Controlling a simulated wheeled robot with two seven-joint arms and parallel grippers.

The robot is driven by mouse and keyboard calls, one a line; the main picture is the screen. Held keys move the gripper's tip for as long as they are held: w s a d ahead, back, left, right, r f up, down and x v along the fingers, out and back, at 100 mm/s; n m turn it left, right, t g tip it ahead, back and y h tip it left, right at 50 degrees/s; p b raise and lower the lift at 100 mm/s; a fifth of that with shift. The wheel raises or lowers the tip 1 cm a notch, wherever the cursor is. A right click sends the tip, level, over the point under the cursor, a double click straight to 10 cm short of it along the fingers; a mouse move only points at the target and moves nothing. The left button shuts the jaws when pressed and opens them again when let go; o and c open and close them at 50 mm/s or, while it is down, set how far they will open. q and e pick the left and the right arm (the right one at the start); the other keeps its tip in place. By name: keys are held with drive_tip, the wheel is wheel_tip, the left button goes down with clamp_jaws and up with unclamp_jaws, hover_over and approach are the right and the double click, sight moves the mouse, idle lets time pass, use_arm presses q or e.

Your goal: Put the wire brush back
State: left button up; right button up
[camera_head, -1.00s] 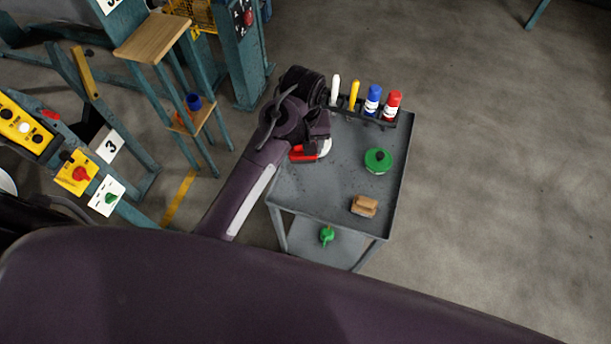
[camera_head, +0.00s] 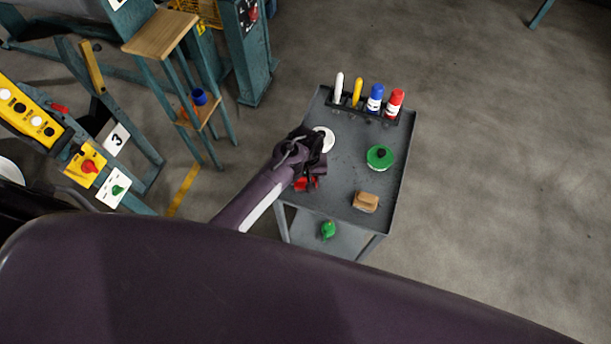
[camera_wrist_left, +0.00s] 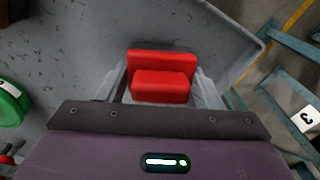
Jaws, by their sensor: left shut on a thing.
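My left gripper (camera_head: 307,179) is over the left front edge of the grey cart (camera_head: 340,172). It is shut on a red block-like thing (camera_head: 306,185), which also shows between the fingers in the left wrist view (camera_wrist_left: 163,87). I cannot tell whether this red thing is the wire brush; no bristles show. A tan block (camera_head: 366,202) lies on the cart top to the right of the gripper, and its kind is unclear. My right gripper is not in view.
On the cart are a white disc (camera_head: 325,140), a green round tin (camera_head: 380,157) and a black rack (camera_head: 357,109) with several upright markers or bottles. A green item (camera_head: 328,230) is on the lower shelf. A wooden-topped stand (camera_head: 159,33) and control panels (camera_head: 30,120) are at the left.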

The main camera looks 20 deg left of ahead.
use_arm(q)
drive_tip(key=o, duration=1)
drive_tip(key=shift+r, duration=0.1)
wheel_tip(320, 180, up, 12)
drive_tip(key=shift+f+b, duration=0.1)
drive_tip(key=shift+b, duration=0.35)
